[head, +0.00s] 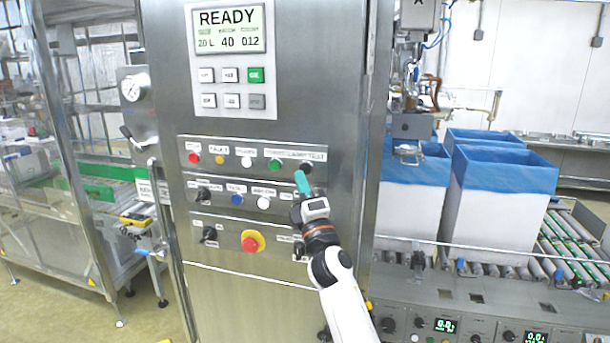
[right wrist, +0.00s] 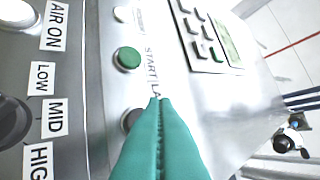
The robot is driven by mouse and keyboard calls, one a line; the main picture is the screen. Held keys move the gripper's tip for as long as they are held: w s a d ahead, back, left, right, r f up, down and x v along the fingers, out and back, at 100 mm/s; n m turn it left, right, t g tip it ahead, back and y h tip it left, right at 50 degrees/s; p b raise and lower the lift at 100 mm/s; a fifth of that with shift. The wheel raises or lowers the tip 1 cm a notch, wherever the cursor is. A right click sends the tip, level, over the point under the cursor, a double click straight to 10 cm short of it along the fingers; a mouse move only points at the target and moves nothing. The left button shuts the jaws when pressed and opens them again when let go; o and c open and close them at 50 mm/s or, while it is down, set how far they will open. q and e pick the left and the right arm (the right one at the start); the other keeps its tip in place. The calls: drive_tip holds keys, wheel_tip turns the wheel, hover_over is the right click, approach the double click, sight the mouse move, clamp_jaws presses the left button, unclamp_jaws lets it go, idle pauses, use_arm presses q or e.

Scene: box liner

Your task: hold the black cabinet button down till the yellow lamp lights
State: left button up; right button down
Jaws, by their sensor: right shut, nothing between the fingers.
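The black button (head: 306,168) is at the right end of the top row on the steel cabinet's panel. In the right wrist view it (right wrist: 130,120) is partly hidden behind my teal fingers. My right gripper (head: 299,173) is shut and empty, its fingertips close to the button. In the right wrist view the fingertips (right wrist: 160,101) overlap the start of a label beside the button; I cannot tell whether they touch the panel. A small yellow round piece (head: 220,160), possibly the lamp, is in the same row; it shows no clear glow. My left gripper is not in view.
A green button (head: 275,165) is the nearest neighbour, with white (head: 246,162) and red (head: 193,158) ones further left. Below are selector knobs and a red emergency stop (head: 250,242). A display (head: 228,30) reads READY. Blue-lined boxes (head: 500,185) stand on rollers at right.

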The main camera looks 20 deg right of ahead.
drive_tip(key=shift+w+d, duration=0.4)
drive_tip(key=shift+w, duration=0.15)
drive_tip(key=shift+w+d+b, duration=0.1)
drive_tip(key=shift+b, duration=0.2)
idle(1.5)
drive_tip(key=shift+w+d, duration=0.15)
drive_tip(key=shift+w, duration=0.1)
drive_tip(key=shift+w+d+b, duration=0.2)
drive_tip(key=shift+w+b, duration=0.1)
drive_tip(key=shift+b, duration=0.1)
idle(0.6)
idle(2.8)
drive_tip(key=shift+s+a, duration=0.45)
drive_tip(key=shift+s, duration=0.2)
drive_tip(key=shift+p, duration=0.3)
